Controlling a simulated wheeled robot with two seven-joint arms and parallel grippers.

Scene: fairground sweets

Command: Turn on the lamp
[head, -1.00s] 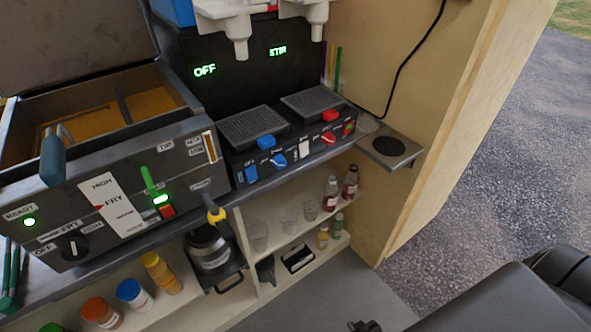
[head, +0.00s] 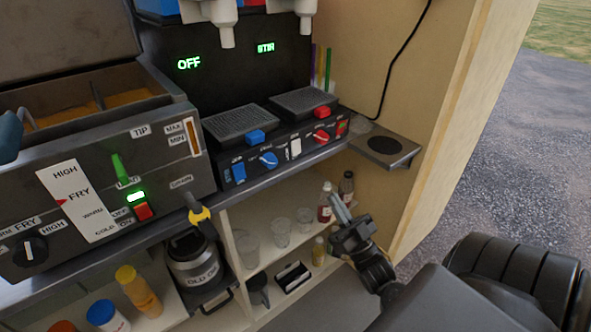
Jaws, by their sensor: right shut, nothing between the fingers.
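No lamp can be made out in the head view. A black cord (head: 397,62) hangs down the wooden side wall and out of the top of the picture; what it belongs to is hidden. My right gripper (head: 338,208) is shut and empty. It is in front of the lower shelf, below the small wall shelf and beside the sauce bottles in the picture. I cannot tell whether it touches anything.
A machine panel (head: 250,182) with blue, white and red controls stands at the counter's right end. A fryer (head: 95,190) stands left. A small shelf (head: 407,160) sticks out from the side wall. Bottles (head: 325,203) and clear cups (head: 279,233) stand below.

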